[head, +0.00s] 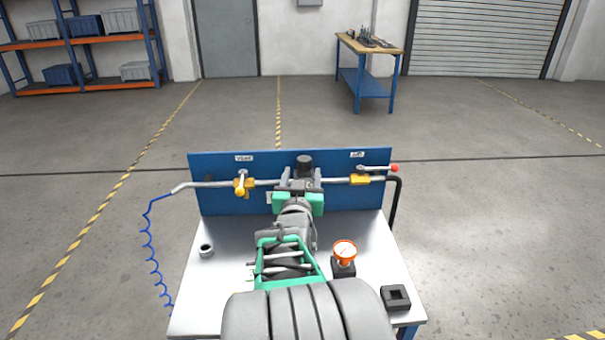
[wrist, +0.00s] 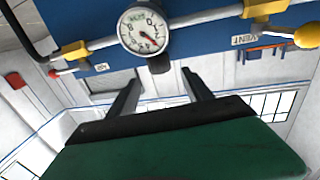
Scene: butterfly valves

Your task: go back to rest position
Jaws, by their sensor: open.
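My gripper (head: 303,181) is in front of the middle of the blue panel (head: 222,201), with my arm reaching out behind it. In the wrist view its two fingers (wrist: 161,75) stand apart with nothing between them. The wrist picture is turned over, and a round white gauge (wrist: 143,30) shows just beyond the fingertips. The vent valve (head: 241,186) is left of my gripper, its yellow-knobbed handle turned across the pipe. The other valve (head: 361,180) is at right, its red-tipped handle lying roughly along the pipe. My gripper appears apart from both handles.
A blue coiled hose (head: 148,245) hangs at left. The floor behind is open up to a workbench (head: 371,82).

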